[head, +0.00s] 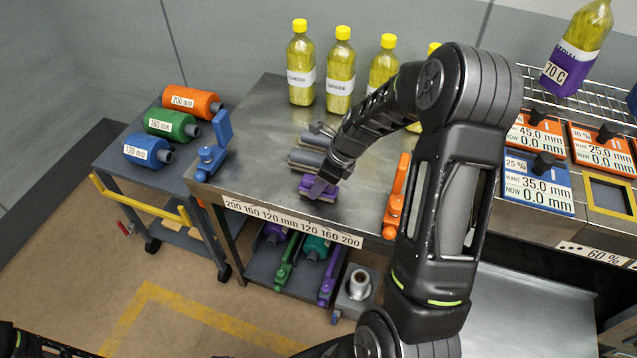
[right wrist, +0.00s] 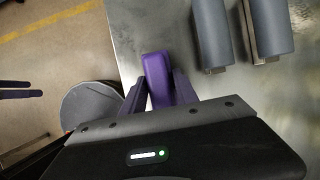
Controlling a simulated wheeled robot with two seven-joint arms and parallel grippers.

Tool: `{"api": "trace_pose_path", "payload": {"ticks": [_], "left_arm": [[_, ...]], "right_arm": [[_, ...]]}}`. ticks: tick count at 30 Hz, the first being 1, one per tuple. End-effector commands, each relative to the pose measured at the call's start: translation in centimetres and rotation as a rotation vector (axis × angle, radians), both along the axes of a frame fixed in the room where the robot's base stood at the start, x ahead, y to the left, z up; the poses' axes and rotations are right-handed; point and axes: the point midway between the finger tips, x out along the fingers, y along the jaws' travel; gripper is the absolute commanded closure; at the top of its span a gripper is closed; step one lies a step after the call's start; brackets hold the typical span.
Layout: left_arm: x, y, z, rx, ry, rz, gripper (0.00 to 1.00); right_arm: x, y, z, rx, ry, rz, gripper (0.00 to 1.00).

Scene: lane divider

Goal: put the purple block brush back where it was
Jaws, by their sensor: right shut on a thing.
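The purple block brush (head: 319,193) has a purple back with a pale lower edge. My right gripper (head: 322,183) is shut on it, low over the front part of the steel table (head: 262,165). I cannot tell whether the brush touches the tabletop. In the right wrist view the purple block (right wrist: 157,72) sits between the two fingers, near the table edge. The gripper hides part of it in the head view. My left gripper cannot be made out.
Two grey blocks (head: 305,160) lie just behind the brush. Yellow-capped bottles (head: 340,70) stand at the back. A blue divider (head: 214,150) stands left, an orange one (head: 397,195) right. Size labels (head: 290,222) run along the front edge. Bare steel lies left of the brush.

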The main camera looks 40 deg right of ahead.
Motion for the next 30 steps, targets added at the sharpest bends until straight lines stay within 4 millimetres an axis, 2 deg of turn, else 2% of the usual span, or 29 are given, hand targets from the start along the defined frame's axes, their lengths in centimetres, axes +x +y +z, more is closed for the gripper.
{"api": "trace_pose_path", "payload": {"ticks": [1,2,9,17,21,26,30], "left_arm": [[0.0,0.0,-0.2,0.000,0.000,0.000,0.00],[0.0,0.0,-0.1,0.000,0.000,0.000,0.00],[0.0,0.0,-0.1,0.000,0.000,0.000,0.00],[0.0,0.0,0.0,0.000,0.000,0.000,0.00],[0.0,0.0,0.1,0.000,0.000,0.000,0.00],[0.0,0.0,0.1,0.000,0.000,0.000,0.00],[0.0,0.0,0.1,0.000,0.000,0.000,0.00]], "right_arm": [[0.0,0.0,-0.3,0.000,0.000,0.000,1.00],[0.0,0.0,-0.2,0.000,0.000,0.000,0.62],[0.0,0.0,-0.1,0.000,0.000,0.000,0.43],[0.0,0.0,-0.1,0.000,0.000,0.000,0.43],[-0.1,-0.1,0.6,-0.001,-0.001,0.000,0.43],[-0.7,-0.6,2.7,-0.001,-0.003,0.000,0.43],[-1.6,-1.2,5.3,-0.002,-0.004,-0.001,0.43]]}}
